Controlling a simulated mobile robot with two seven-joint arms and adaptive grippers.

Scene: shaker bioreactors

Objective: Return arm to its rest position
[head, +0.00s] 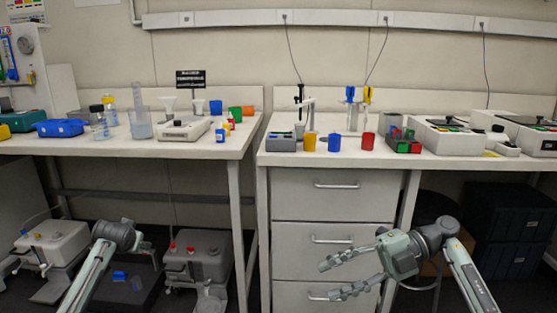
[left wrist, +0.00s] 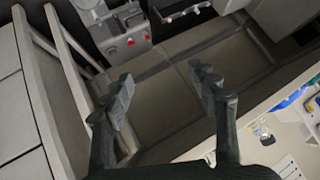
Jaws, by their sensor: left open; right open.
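My right gripper (head: 338,277) is in front of the white drawer cabinet in the head view, below the right bench top. Its fingers are spread apart and point left, with nothing between them.
The left bench (head: 190,150) holds bottles, a scale and cups. The right bench (head: 275,158) holds colored cups, racks and white instruments. White machines (head: 198,257) with red knobs stand low under the left bench. Black crates (head: 505,225) and a stool are at right.

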